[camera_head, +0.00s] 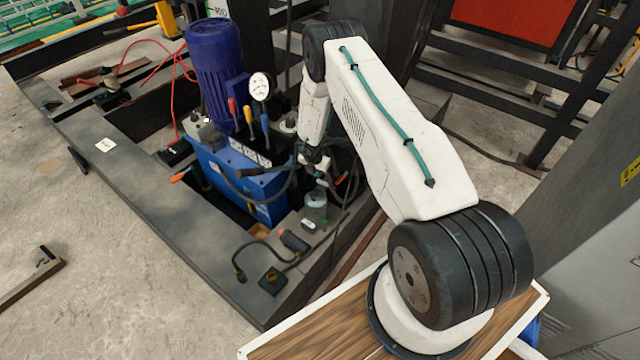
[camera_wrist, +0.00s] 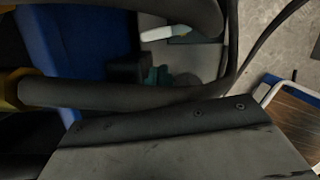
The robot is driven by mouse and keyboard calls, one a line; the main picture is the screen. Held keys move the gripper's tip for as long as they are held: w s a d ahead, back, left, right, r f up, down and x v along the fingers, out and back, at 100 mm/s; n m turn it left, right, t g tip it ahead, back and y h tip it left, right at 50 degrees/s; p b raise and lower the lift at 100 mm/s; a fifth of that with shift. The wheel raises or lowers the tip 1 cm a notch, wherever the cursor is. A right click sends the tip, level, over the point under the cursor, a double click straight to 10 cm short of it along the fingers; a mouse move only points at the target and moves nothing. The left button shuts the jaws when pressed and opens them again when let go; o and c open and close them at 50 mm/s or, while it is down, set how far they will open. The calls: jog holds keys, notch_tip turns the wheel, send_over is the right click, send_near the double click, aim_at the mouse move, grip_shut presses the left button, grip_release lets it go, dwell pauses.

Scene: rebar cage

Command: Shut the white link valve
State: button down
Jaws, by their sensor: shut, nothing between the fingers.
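The blue hydraulic unit (camera_head: 235,185) stands in the dark frame, and its blue side (camera_wrist: 55,55) fills the left of the wrist view. In the wrist view a small white lever (camera_wrist: 163,33) lies above a black hose. It may be the white link valve, but its link and its turn position are not clear. My gripper (camera_head: 326,178) is shut and empty, low beside the unit's right side, among black hoses and above a small greenish bottle-like part. Its fingertips are partly hidden in the head view, so I cannot tell whether they touch anything.
Black hoses (camera_wrist: 120,95) cross close in front of the wrist camera. The blue motor (camera_head: 216,70), a round gauge (camera_head: 260,86) and coloured levers rise left of my arm. The steel frame (camera_head: 150,215) surrounds the unit. Open concrete floor (camera_head: 110,270) lies to the left.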

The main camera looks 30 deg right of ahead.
aim_at(326, 185)
jog(key=x, duration=1)
jog(key=shift+s+f, duration=0.1)
jog(key=shift+s, duration=0.05)
jog(key=shift+a, duration=0.1)
